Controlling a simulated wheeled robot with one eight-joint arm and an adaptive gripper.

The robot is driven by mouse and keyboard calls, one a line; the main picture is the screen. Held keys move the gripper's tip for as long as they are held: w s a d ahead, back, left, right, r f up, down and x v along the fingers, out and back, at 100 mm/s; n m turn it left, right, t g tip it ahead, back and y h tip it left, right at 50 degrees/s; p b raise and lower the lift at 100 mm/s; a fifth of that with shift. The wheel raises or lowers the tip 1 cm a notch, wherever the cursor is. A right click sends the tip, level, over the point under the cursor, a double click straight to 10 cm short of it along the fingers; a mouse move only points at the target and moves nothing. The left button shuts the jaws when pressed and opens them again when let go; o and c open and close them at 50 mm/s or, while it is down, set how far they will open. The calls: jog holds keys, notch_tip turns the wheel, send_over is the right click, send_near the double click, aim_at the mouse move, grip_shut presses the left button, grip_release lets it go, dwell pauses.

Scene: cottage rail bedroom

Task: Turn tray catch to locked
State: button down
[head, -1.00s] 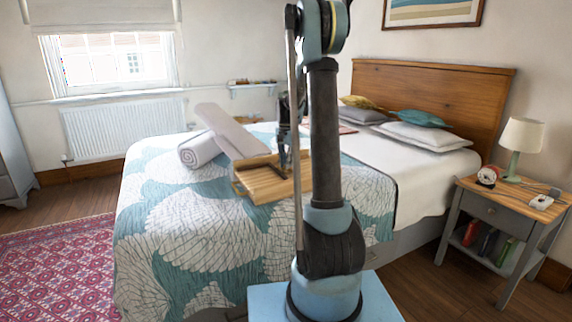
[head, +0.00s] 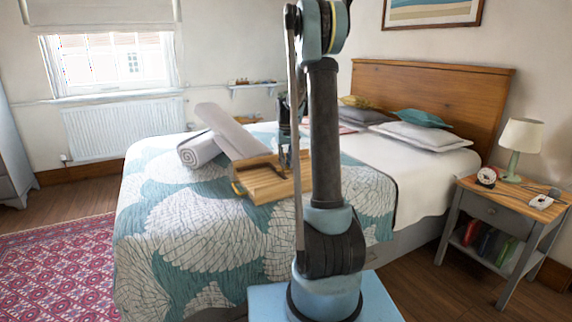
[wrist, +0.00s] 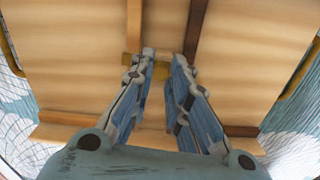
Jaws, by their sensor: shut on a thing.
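The wooden tray (head: 262,190) lies on the patterned bed throw, with a brass-coloured handle at its left side. My gripper (head: 283,168) points down at the tray's top. In the wrist view, the pale wooden tray (wrist: 80,60) with dark strips fills most of the picture. My gripper's two fingers (wrist: 164,60) are closed in on a small brass-coloured catch (wrist: 131,66). The catch shows to the left of and between the fingertips; the rest of it is hidden by them. I cannot tell which way the catch is turned.
Pillows (head: 425,136) are at the headboard. A nightstand (head: 500,208) with a lamp (head: 521,140) and small items stands at the right. A red rug (head: 60,265) covers the floor at left.

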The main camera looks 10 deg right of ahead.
jog(key=shift+n, duration=0.6)
jog(key=c, duration=1.5)
grip_release()
jog(key=shift+r, duration=0.1)
notch_tip(320, 180, up, 12)
jog(key=shift+w+f, duration=0.1)
jog(key=shift+f, duration=0.05)
